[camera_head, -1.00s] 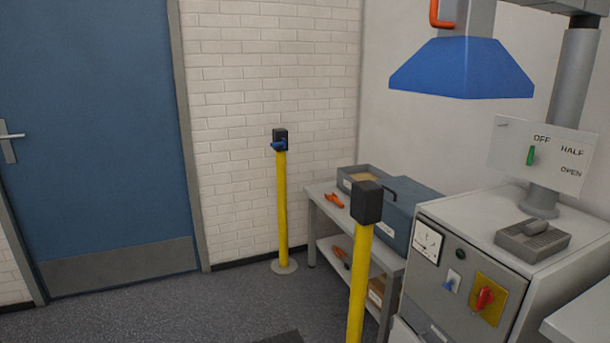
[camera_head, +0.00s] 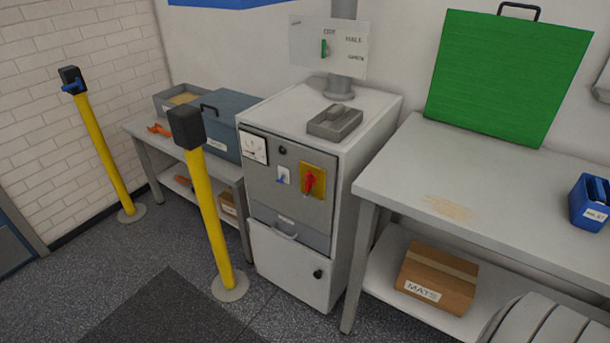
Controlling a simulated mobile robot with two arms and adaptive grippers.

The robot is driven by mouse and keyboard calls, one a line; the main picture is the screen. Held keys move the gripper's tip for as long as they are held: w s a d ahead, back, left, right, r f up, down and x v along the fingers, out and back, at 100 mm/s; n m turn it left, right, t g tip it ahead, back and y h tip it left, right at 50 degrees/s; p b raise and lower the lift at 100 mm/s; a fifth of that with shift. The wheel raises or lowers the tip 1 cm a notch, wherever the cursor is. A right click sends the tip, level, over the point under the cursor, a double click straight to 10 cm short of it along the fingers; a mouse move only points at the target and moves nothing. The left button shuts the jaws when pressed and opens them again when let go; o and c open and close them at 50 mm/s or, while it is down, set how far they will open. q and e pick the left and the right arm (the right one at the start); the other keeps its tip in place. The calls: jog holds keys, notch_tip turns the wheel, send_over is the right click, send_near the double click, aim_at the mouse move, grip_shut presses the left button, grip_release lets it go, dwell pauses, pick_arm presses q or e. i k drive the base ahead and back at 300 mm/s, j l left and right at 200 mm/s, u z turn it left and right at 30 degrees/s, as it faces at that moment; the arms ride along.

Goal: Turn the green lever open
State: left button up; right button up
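The green lever (camera_head: 323,48) stands upright on a white plate (camera_head: 345,52) behind the grey cabinet. The plate is marked with words that look like OFF, HALF and OPEN; the lever points up, below the OFF mark. The plate sits in front of a grey vertical pipe (camera_head: 341,84). Neither of my grippers shows in the head view.
The grey cabinet (camera_head: 372,112) stands in front of the plate, with a red switch (camera_head: 310,182) and a grey tray (camera_head: 335,122). A yellow post (camera_head: 208,205) stands at its left. A workbench (camera_head: 400,165) is at the right. Dark floor (camera_head: 165,310) is clear in front.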

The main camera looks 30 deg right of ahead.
aim_at(325, 52)
jog(key=i+j+z, duration=0.1)
jog(key=i+z, duration=0.3)
jog(key=i+j+z, duration=0.25)
jog(key=i+z, duration=0.15)
jog(key=i, duration=0.1)
